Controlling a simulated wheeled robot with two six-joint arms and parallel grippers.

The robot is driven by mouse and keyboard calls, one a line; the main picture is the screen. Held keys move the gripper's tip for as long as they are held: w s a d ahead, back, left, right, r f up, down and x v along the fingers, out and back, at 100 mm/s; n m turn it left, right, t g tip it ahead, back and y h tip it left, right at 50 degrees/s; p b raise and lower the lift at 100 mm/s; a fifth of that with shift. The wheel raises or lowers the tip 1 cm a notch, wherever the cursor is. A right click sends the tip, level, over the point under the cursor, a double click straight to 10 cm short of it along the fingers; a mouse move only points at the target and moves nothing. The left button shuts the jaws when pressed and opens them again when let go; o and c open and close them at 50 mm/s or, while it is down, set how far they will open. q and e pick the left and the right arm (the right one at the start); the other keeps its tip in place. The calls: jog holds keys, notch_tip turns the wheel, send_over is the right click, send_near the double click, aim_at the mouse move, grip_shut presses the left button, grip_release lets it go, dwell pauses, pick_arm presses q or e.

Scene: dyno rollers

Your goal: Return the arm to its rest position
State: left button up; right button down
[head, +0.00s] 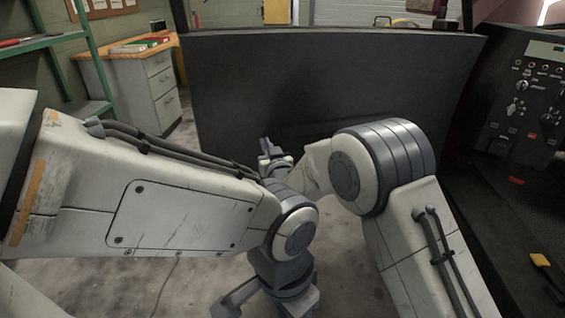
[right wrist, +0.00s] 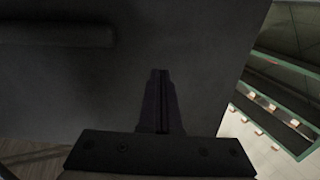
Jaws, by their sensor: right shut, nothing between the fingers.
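My right arm comes in from the lower right of the head view, bends at a large grey joint (head: 385,165) and reaches left. Its gripper (head: 266,148) is small and partly hidden behind my left arm, in front of a large dark panel (head: 330,80). In the right wrist view the two dark fingers (right wrist: 160,100) are together with nothing between them. My left arm (head: 180,205) crosses from the left and hangs down at its wrist. The left gripper (head: 265,300) is cut off by the bottom edge, and its fingertips are hidden.
A control console (head: 530,100) with knobs stands at the right. A wooden-topped cabinet (head: 145,80) and green shelving (head: 95,60) stand at the back left. The concrete floor (head: 190,270) is clear below the arms. A dark surface fills most of the wrist view.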

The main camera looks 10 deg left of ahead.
jog(key=d+v, duration=0.1)
jog(key=v, duration=0.7)
jog(key=s+d+f+m+g+h, duration=0.1)
jog(key=d+f+g+h, duration=0.15)
jog(key=d, duration=0.65)
jog(key=s+d+f+m+g+h, duration=0.1)
jog(key=d+f+m+g+h, duration=0.15)
jog(key=d, duration=0.65)
jog(key=s+d+f+m+g+h, duration=0.35)
jog(key=s+d+g, duration=0.45)
jog(key=s+d, duration=1.05)
jog(key=s+a+r+n+g+p, duration=0.1)
jog(key=s+a+r+n, duration=0.25)
jog(key=s+a, duration=0.4)
jog(key=s+a+r+n+g+p, duration=0.1)
jog(key=s+a+r+n+g, duration=0.15)
jog(key=s+a+n, duration=0.4)
notch_tip(320, 180, up, 31)
jog(key=a+m+p, duration=0.1)
jog(key=p, duration=2.9)
jog(key=shift+s+a+f+m+t, duration=0.25)
jog(key=shift+s+m+t, duration=0.15)
jog(key=shift+t, duration=0.05)
jog(key=shift+y, duration=0.25)
jog(key=shift+a, duration=0.1)
